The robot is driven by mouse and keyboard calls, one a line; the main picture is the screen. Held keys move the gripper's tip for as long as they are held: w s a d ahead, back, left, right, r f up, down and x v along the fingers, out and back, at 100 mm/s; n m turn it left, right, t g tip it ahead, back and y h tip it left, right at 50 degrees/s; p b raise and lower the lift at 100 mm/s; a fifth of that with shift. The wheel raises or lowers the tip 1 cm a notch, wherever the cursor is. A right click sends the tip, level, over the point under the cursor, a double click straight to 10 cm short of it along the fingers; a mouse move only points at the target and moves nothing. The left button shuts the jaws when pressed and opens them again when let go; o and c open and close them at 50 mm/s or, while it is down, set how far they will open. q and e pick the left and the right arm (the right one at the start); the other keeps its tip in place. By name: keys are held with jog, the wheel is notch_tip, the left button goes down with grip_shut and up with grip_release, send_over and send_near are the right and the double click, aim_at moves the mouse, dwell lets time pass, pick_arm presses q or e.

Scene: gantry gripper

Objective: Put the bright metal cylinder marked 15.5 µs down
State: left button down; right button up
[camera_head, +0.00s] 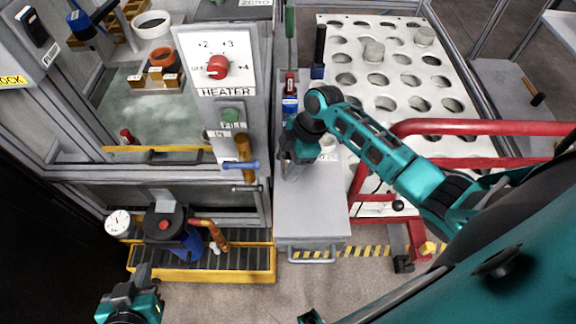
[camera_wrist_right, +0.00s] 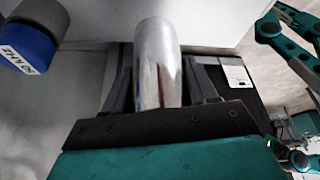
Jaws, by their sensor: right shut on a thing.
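The bright metal cylinder (camera_wrist_right: 157,60) stands out between the fingers of my right gripper (camera_wrist_right: 160,88) in the right wrist view. The gripper is shut on it. No 15.5 µs marking is readable on the side that shows. In the head view my right gripper (camera_head: 292,168) points down over the grey bench top (camera_head: 310,215), and it mostly hides the cylinder. I cannot tell whether the cylinder touches the bench. My left gripper (camera_head: 138,284) is at the lower left, away from the bench; its finger gap is not clear.
A blue and dark cylinder with a label (camera_wrist_right: 28,45) is near the held cylinder. Red and blue items (camera_head: 290,95) stand behind my right gripper. A white perforated table (camera_head: 400,75) and red rails (camera_head: 480,128) lie right. The front of the bench is clear.

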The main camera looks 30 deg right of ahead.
aim_at(288, 166)
jog(key=shift+w+d+f+b, duration=0.1)
jog(key=shift+w+f+b, duration=0.15)
jog(key=shift+f, duration=0.6)
jog(key=shift+w+d+f+b, duration=0.1)
jog(key=shift+w+f, duration=0.15)
jog(key=shift+f, duration=0.55)
jog(key=o, duration=1)
jog(key=shift+s+f, duration=0.1)
jog(key=shift+f, duration=0.1)
jog(key=o, duration=0.5)
jog(key=shift+r, duration=0.1)
